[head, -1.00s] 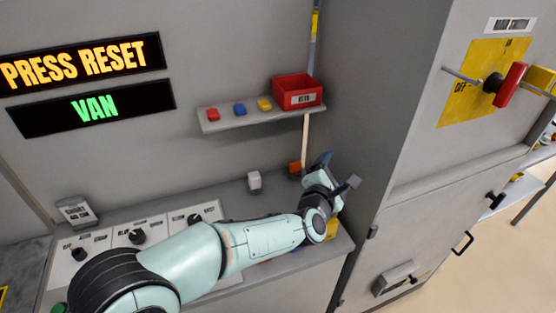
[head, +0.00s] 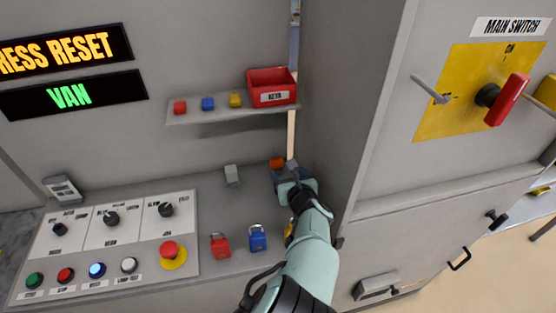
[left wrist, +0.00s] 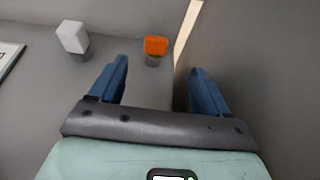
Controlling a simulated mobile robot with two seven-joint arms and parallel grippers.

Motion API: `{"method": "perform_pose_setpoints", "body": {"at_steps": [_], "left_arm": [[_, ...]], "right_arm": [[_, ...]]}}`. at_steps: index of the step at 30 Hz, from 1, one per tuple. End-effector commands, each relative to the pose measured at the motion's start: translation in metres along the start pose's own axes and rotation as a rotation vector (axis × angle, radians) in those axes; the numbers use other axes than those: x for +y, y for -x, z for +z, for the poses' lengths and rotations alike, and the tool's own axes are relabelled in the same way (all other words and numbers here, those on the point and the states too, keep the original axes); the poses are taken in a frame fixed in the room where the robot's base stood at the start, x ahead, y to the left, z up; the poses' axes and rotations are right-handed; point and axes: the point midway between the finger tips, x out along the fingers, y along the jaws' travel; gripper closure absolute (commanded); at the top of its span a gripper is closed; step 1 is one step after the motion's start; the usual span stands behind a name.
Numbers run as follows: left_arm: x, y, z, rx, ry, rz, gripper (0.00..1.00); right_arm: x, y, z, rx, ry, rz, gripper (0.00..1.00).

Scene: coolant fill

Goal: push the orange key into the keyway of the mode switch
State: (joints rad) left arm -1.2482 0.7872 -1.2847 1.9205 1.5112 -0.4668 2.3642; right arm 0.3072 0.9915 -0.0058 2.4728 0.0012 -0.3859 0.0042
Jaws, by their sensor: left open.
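The orange key (head: 277,162) stands at the back right of the grey console top, by the wall. In the left wrist view its orange block (left wrist: 155,45) sits on a small dark base, beyond my fingertips and near the middle of the gap. My left gripper (left wrist: 160,68) is open with nothing between its blue fingers. In the head view the left gripper (head: 289,174) is just in front of the key and partly hides its base. The control panel (head: 125,219) has several black knobs; I cannot tell which is the mode switch, and no keyway is clear. My right gripper is not in view.
A pale block (head: 231,175) stands left of the key. A shelf (head: 205,117) with coloured blocks and a red bin (head: 271,88) is above. Red and blue padlocks (head: 257,238) stand at the console front. A cabinet side wall (head: 345,110) closes the right.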

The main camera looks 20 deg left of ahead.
Motion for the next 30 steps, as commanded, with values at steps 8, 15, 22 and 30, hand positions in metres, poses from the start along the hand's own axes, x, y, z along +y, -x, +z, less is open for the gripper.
{"method": "perform_pose_setpoints", "body": {"at_steps": [8, 15, 22, 30], "left_arm": [[0.002, -0.048, -0.001, -0.001, -0.004, 0.005, 0.23], [0.001, -0.067, -0.001, 0.0, -0.003, 0.002, 0.23], [0.004, -0.1, -0.001, 0.0, -0.007, 0.004, 0.23], [0.003, -0.117, -0.002, 0.002, -0.003, 0.001, 0.23]], "right_arm": [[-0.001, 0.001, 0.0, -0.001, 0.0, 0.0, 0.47], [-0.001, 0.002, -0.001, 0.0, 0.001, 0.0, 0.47], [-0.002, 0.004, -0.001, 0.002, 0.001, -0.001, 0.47], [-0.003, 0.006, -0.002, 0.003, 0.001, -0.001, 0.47]]}}
